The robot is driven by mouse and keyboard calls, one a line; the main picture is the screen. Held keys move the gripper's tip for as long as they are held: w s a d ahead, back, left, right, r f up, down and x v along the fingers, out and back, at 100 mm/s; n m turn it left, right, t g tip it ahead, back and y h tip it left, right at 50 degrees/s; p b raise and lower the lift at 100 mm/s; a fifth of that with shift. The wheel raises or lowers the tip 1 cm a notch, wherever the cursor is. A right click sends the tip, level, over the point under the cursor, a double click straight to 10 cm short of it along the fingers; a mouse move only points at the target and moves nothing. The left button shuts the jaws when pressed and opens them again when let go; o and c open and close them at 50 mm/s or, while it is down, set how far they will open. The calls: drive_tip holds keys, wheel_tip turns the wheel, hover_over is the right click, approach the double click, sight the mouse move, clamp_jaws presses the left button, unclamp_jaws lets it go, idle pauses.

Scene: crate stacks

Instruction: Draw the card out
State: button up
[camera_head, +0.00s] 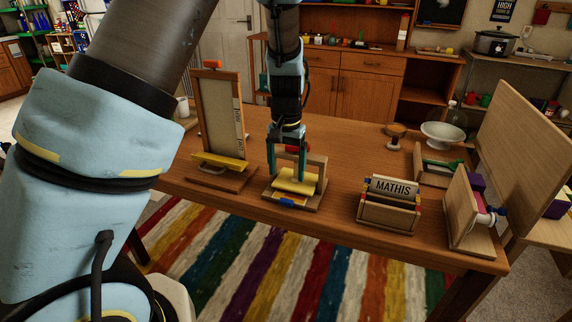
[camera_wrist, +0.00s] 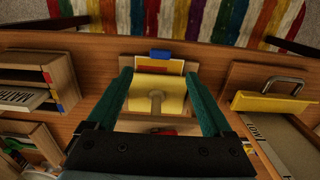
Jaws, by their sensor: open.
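My gripper (camera_head: 286,172) is open and points down over a small wooden stand (camera_head: 316,162). In the wrist view its teal fingers (camera_wrist: 158,74) straddle a yellow piece (camera_wrist: 172,103) with a pale peg-like part on it; I see no contact. The yellow piece also shows in the head view (camera_head: 296,182). A blue tab (camera_wrist: 160,54) sits at the stand's front edge. A card lettered MATHIS (camera_head: 392,187) stands in a wooden holder (camera_head: 388,214), to the right in the head view. This card shows in the wrist view (camera_wrist: 22,98) at far left.
A tall framed panel (camera_head: 220,115) with a yellow ledge (camera_head: 220,162) stands left of my gripper. At right are a wooden block with a knob (camera_head: 486,215), a large upright board (camera_head: 520,130) and a white bowl (camera_head: 443,134). The table front between the stands is bare.

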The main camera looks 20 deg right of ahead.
sight(286, 201)
wheel_tip(286, 201, down, 10)
drive_tip(key=shift+r+p, duration=0.15)
drive_tip(key=shift+p, duration=0.55)
drive_tip(key=shift+c, duration=0.2)
clamp_jaws()
drive_tip(key=shift+r, duration=0.2)
idle(0.4)
drive_tip(key=shift+s+a, duration=0.1)
drive_tip(key=s+a+b, duration=0.3)
drive_tip(key=s+a, duration=0.7)
drive_tip(key=shift+s, duration=0.4)
idle(2.1)
drive_tip(key=shift+r, duration=0.1)
drive_tip(key=shift+r+p, duration=2.85)
drive_tip(key=shift+r, duration=0.1)
